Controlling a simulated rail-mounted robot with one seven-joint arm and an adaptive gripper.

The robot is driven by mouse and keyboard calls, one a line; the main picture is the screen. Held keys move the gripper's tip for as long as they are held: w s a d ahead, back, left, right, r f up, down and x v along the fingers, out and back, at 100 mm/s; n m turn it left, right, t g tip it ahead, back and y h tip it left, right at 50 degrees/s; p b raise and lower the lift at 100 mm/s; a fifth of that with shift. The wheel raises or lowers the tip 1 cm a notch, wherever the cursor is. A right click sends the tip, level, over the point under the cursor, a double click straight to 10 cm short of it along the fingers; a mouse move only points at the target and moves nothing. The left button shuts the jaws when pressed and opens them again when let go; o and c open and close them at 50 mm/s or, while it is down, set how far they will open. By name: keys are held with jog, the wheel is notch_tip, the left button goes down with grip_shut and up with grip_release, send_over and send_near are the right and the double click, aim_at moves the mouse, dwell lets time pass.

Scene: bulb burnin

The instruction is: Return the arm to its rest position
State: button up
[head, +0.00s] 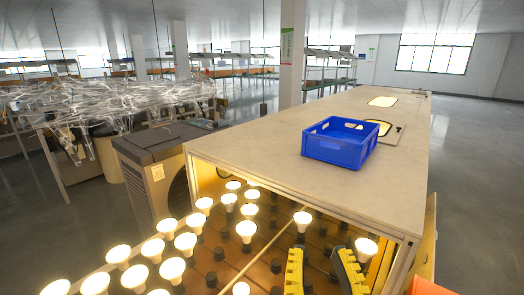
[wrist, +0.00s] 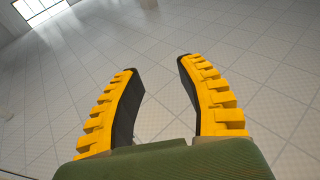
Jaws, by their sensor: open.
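My gripper (head: 321,270) shows at the bottom of the head view, with two yellow and black fingers. Its fingers are spread apart with nothing between them. In the wrist view my gripper (wrist: 157,75) is also open and empty, and the view past it shows tiled floor. In the head view the fingers appear in front of the rack of lit bulbs (head: 246,231); the distance to the bulbs is unclear. The rest of the arm is mostly out of view.
A blue crate (head: 340,150) stands on the long pale table (head: 250,145). Lit bulbs and dark empty sockets (head: 218,253) fill the rack below its near edge. A grey machine (head: 160,170) stands at left. An orange item (head: 428,287) is at bottom right. Floor at right (head: 480,190) is clear.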

jog(key=s+r+t+p, duration=0.1)
jog(key=s+r+p, duration=0.1)
jog(key=r+p, duration=1.3)
jog(key=s+r+p, duration=0.2)
jog(key=r+p, duration=1.3)
jog(key=r, duration=0.3)
jog(key=shift+s+a+r+t, duration=0.15)
jog(key=shift+a+r+t, duration=0.15)
jog(key=shift+r+t, duration=0.1)
